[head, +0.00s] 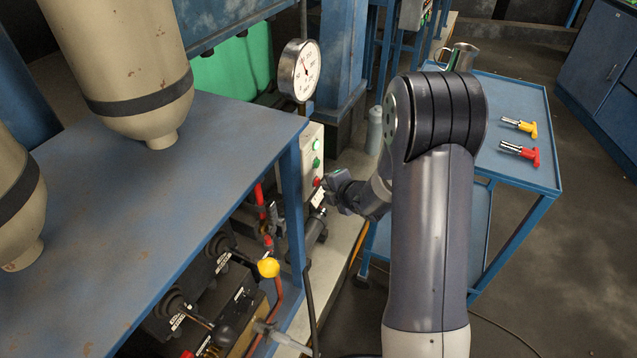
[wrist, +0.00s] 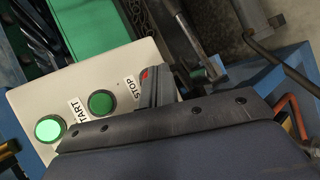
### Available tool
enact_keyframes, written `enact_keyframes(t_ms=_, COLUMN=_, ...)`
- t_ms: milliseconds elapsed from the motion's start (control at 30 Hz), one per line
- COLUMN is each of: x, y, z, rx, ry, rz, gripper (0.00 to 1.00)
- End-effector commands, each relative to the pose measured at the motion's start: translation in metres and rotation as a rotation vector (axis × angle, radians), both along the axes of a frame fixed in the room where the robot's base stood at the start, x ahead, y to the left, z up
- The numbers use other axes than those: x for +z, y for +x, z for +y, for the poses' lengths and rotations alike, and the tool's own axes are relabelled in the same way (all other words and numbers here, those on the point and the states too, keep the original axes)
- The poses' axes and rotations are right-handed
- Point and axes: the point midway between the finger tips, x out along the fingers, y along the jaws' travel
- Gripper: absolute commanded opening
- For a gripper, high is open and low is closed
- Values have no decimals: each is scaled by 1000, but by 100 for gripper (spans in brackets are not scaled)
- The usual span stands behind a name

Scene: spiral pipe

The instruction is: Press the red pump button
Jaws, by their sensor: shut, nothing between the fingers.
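A pale control box (head: 307,172) is fixed beside the blue bench post. It carries two green buttons (head: 316,145) and, below them, a red button (head: 317,182). My gripper (head: 329,187) is shut and empty, with its tip right at the red button's side. In the wrist view the box (wrist: 75,85) shows a brightly lit green button (wrist: 50,128), a darker green button (wrist: 101,103) and the labels START and STOP. Only a small patch of the red button (wrist: 145,74) shows beside my fingers (wrist: 152,80); they hide the rest. I cannot tell whether they touch it.
A pressure gauge (head: 299,70) stands above the box. Black valves and a yellow knob (head: 268,267) lie below the bench (head: 225,150). A blue cart (head: 515,100) with a red-handled tool (head: 521,152) and a yellow-handled tool (head: 520,126) stands at right.

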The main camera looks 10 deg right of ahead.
Motion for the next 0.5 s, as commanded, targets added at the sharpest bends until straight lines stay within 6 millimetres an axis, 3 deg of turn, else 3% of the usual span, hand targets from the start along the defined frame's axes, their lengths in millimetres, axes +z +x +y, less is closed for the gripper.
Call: enact_keyframes(t_ms=500, x=0, y=3, z=5, rx=0, ry=0, rz=-1, gripper=0)
